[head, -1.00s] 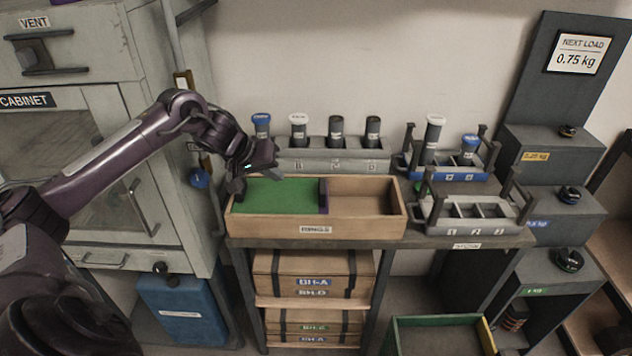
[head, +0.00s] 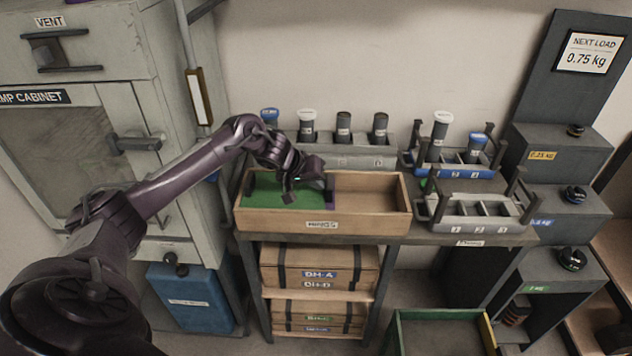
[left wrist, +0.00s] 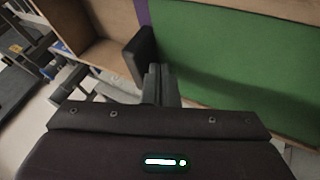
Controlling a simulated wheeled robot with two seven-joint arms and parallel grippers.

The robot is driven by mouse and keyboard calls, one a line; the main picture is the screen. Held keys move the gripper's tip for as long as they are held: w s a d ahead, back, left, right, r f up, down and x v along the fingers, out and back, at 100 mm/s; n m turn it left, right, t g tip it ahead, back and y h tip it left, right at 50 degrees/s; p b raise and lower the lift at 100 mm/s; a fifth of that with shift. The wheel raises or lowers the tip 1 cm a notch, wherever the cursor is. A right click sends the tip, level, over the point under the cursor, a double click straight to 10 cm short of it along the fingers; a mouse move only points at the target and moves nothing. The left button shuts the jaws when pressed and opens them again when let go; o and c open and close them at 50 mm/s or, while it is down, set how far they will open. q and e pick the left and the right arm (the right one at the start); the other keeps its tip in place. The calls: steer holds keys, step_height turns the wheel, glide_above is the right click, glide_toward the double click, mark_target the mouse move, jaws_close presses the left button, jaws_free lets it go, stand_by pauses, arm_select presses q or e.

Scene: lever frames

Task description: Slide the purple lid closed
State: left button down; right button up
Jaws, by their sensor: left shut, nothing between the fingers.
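The lid is a flat green panel (head: 285,195) with a purple strip (head: 331,197) along its right edge. It covers the left half of a long wooden box (head: 280,221); the right half is open and looks empty. A dark upright block (head: 329,183), like a handle, stands at the purple edge. My left gripper (head: 289,197) is shut and empty, low over the green panel, left of the block. In the left wrist view the shut fingers (left wrist: 161,84) are close beside the block (left wrist: 141,56); contact cannot be told. My right gripper is not in view.
Behind the box is a grey rack (head: 350,153) with capped cylinders. Blue (head: 455,171) and grey (head: 470,219) caddies stand to its right. A cabinet (head: 140,190) is at left. Wooden cases (head: 315,268) sit on shelves below.

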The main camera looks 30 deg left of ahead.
arm_select(q)
steer(key=shift+w+d+r, duration=0.1)
steer(key=shift+w+d, duration=0.05)
steer(key=shift+d, duration=0.2)
steer(key=w+d+p, duration=0.2)
steer(key=w+d, duration=0.2)
steer(key=d, duration=0.3)
steer(key=w+d+p, duration=0.2)
steer(key=w+d, duration=0.3)
steer(key=d, duration=0.3)
steer(key=shift+w+d+p, duration=0.15)
steer(key=shift+d+p, duration=0.05)
steer(key=shift+p, duration=0.15)
